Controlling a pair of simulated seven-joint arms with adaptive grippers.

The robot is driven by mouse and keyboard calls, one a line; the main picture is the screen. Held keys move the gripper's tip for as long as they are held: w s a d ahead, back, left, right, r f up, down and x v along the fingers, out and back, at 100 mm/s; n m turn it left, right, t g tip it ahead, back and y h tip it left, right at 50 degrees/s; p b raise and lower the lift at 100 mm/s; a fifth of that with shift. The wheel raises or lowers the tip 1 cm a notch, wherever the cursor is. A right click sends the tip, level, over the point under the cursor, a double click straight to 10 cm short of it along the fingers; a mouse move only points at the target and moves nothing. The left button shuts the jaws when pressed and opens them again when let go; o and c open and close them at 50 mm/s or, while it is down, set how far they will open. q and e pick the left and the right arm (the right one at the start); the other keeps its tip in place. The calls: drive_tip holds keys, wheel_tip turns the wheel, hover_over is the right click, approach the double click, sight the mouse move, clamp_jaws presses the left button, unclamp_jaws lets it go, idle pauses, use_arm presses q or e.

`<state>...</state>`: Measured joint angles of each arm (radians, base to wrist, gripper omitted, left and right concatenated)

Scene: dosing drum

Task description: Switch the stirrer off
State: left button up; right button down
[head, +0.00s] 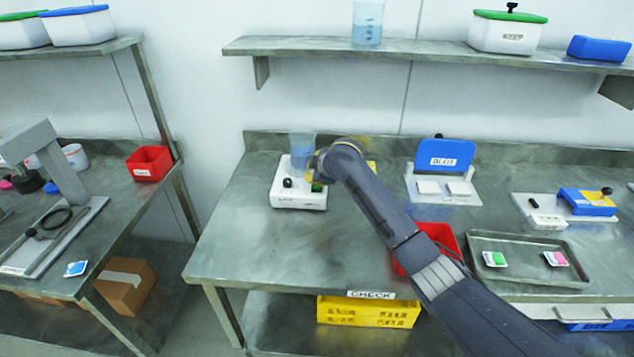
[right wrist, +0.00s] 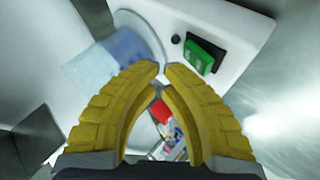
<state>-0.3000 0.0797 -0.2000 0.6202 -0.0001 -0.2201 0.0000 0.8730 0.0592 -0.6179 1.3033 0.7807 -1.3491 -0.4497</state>
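The stirrer (head: 298,201) is a white box on the middle bench, with a beaker of pale blue liquid (head: 302,147) standing on it. Its front bears a black knob (head: 287,183) and a green switch (head: 317,187). In the right wrist view, the green switch (right wrist: 198,62) sits in a black frame on the white stirrer housing (right wrist: 238,25), beyond and slightly right of my fingertips. My right gripper (right wrist: 161,72) has yellow fingers with tips almost together and nothing held between them. In the head view, my right gripper (head: 316,167) is close by the stirrer's right side, partly hidden by my wrist. My left gripper is out of view.
The beaker (right wrist: 112,58) is close to my left fingertip in the wrist view. A red bin (head: 442,237) lies partly behind my right arm. A blue-backed stand (head: 445,155) and a metal tray (head: 525,270) are to the right. The bench front-left is clear.

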drive_tip(key=shift+r, duration=0.3)
drive_tip(key=shift+s, duration=0.1)
drive_tip(key=shift+s+r, duration=0.2)
drive_tip(key=shift+r, duration=0.6)
drive_tip(key=shift+s+r, duration=0.2)
drive_tip(key=shift+r, duration=0.6)
drive_tip(key=shift+s+r, duration=0.2)
drive_tip(key=shift+r, duration=0.6)
